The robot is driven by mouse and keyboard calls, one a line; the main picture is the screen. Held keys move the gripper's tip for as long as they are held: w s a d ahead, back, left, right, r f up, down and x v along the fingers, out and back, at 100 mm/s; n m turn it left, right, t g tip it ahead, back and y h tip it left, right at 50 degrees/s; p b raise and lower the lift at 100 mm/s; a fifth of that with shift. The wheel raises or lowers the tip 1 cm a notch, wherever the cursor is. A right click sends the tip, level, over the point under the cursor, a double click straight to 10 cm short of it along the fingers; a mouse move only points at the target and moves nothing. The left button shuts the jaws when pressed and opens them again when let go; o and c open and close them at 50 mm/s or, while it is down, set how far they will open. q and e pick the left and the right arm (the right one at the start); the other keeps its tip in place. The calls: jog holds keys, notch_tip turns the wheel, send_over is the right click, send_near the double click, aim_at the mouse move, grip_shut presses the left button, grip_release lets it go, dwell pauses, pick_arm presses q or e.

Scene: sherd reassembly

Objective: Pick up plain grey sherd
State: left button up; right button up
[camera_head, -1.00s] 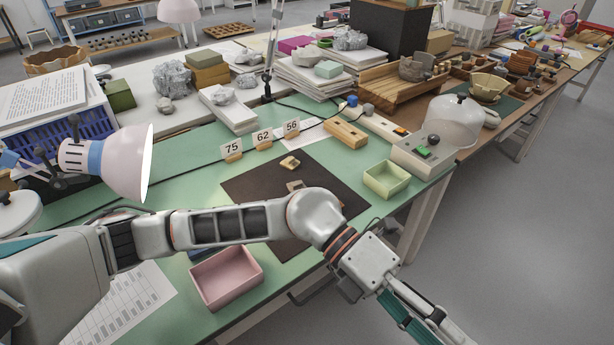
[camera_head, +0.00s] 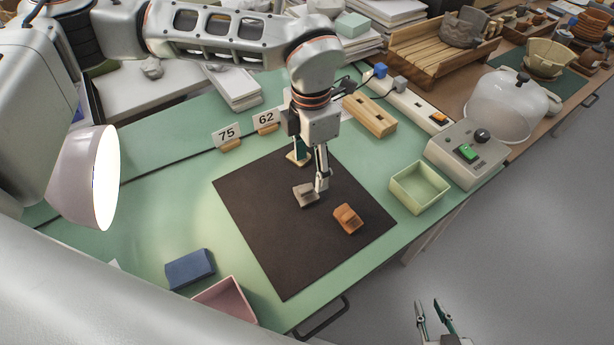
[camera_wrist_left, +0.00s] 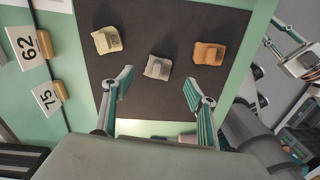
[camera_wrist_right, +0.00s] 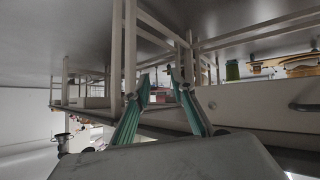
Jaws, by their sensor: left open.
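The plain grey sherd (camera_head: 305,194) lies on the dark mat (camera_head: 270,245). In the left wrist view the grey sherd (camera_wrist_left: 158,68) sits in the middle, just beyond the gap between the fingertips. My left gripper (camera_head: 310,174) points down over the mat, open and empty, close to the grey sherd. My left gripper's fingers (camera_wrist_left: 158,86) stand wide apart in its wrist view. My right gripper (camera_head: 433,304) is open and empty, low at the bottom of the head view, off the table's front edge.
An orange sherd (camera_head: 347,218) and a cream sherd (camera_wrist_left: 107,40) lie on the mat either side of the grey one. A green tray (camera_head: 420,187), pink tray (camera_head: 226,302), blue block (camera_head: 190,269) and number cards (camera_head: 226,135) surround the mat. A white lamp (camera_head: 88,178) stands left.

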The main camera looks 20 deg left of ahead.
aim_at(309, 189)
pick_arm(q)
jog(key=shift+s+f, duration=0.2)
jog(key=shift+f, duration=1.2)
jog(key=f, duration=0.3)
jog(key=f+b, duration=0.1)
jog(key=shift+a+f, duration=0.2)
jog(key=shift+a, duration=0.05)
jog(key=shift+f, duration=0.15)
jog(key=c, duration=1.2)
pick_arm(e)
jog(key=shift+s+d+f, duration=0.15)
jog(key=shift+s+f, duration=0.2)
jog(key=shift+f, duration=0.2)
